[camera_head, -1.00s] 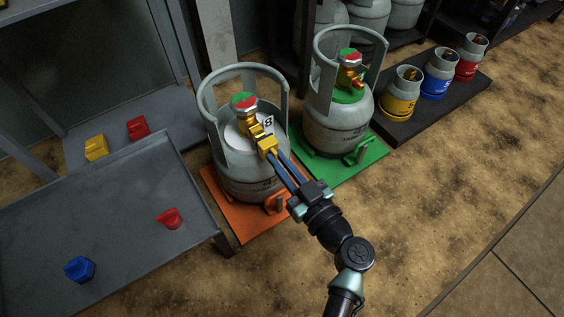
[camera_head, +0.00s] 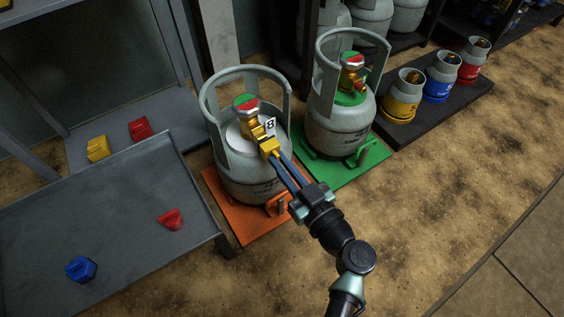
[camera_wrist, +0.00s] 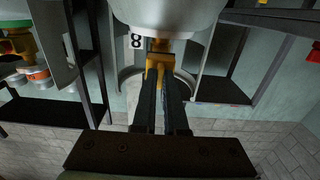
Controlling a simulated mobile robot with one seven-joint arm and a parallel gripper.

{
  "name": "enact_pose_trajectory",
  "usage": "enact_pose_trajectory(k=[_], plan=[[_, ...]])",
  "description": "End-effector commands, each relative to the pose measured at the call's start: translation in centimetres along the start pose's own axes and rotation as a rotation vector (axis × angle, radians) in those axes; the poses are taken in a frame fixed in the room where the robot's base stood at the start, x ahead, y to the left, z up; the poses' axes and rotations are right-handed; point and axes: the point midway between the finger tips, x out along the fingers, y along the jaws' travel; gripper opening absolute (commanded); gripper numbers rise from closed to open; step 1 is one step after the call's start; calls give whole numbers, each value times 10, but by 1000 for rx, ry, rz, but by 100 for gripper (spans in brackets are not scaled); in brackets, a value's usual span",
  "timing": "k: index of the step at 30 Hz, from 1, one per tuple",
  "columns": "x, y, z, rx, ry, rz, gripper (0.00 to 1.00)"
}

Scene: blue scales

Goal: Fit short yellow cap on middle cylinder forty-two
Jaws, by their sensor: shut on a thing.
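My gripper (camera_head: 277,157) is shut on a small yellow cap (camera_head: 270,147), held at the brass valve (camera_head: 250,116) of the grey cylinder (camera_head: 246,178) on the orange plate. The cap touches or nearly touches the valve outlet; I cannot tell whether it is seated. In the wrist view the yellow cap (camera_wrist: 156,62) sits between the fingertips, close under the cylinder's body. A white tag (camera_head: 270,125) reading 8 hangs by the valve. No number forty-two is legible. A second grey cylinder (camera_head: 338,130) stands to the right on a green plate, with a red piece on its valve.
A grey table (camera_head: 120,225) at left bears a red cap (camera_head: 170,219) and a blue cap (camera_head: 80,269). Another yellow cap (camera_head: 97,148) and red cap (camera_head: 140,128) lie behind it. Small yellow, blue and red cylinders stand on a dark platform (camera_head: 425,120) at right. Floor at right is clear.

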Motion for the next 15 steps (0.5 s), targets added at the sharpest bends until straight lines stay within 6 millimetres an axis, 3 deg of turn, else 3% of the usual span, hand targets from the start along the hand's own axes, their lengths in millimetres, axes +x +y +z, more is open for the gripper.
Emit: enact_pose_trajectory(k=[15], plan=[[8, 0, 0, 0, 0, 0, 0]])
